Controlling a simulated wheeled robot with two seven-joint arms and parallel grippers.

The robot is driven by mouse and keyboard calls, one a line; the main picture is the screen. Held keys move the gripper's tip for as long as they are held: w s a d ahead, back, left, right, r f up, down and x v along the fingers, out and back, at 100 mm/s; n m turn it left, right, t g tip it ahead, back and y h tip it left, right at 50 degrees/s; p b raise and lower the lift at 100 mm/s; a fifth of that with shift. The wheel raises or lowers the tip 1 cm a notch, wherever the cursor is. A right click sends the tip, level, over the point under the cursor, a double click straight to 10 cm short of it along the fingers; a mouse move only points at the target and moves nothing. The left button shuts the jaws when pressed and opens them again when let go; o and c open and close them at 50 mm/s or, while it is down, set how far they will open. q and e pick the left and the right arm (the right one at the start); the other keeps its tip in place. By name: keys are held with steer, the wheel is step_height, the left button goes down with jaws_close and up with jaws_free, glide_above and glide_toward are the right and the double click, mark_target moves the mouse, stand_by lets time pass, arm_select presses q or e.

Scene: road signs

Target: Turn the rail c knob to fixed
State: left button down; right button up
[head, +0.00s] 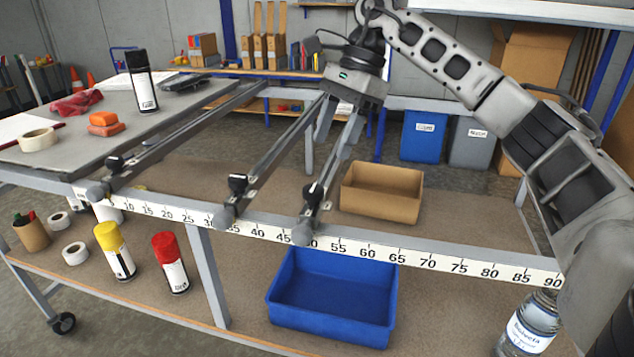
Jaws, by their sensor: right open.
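Three grey rails run from the ruler-marked front bar back across the frame, each with a small black knob near its front end. No rail letters are legible; the rightmost rail (333,172), near the 50 mark, appears to be rail c. Its knob (315,190) sits on top of the rail, and its setting is too small to read. The middle knob (237,184) and left knob (115,164) stand upright on their rails. My right gripper (338,138) points down, open and empty, over the rightmost rail, behind its knob and apart from it. My left gripper is out of view.
The ruler bar (400,255) crosses the front. Below are a blue bin (335,300), a cardboard box (382,190), yellow (115,250) and red (170,262) spray cans, and a bottle (528,325). A black can (141,80) stands on the left panel. Space around the rightmost knob is clear.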

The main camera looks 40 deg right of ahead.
mark_target(314, 187)
steer(key=x, duration=0.8)
steer(key=shift+a+f, duration=0.15)
steer(key=shift+f, duration=0.05)
steer(key=c, duration=1)
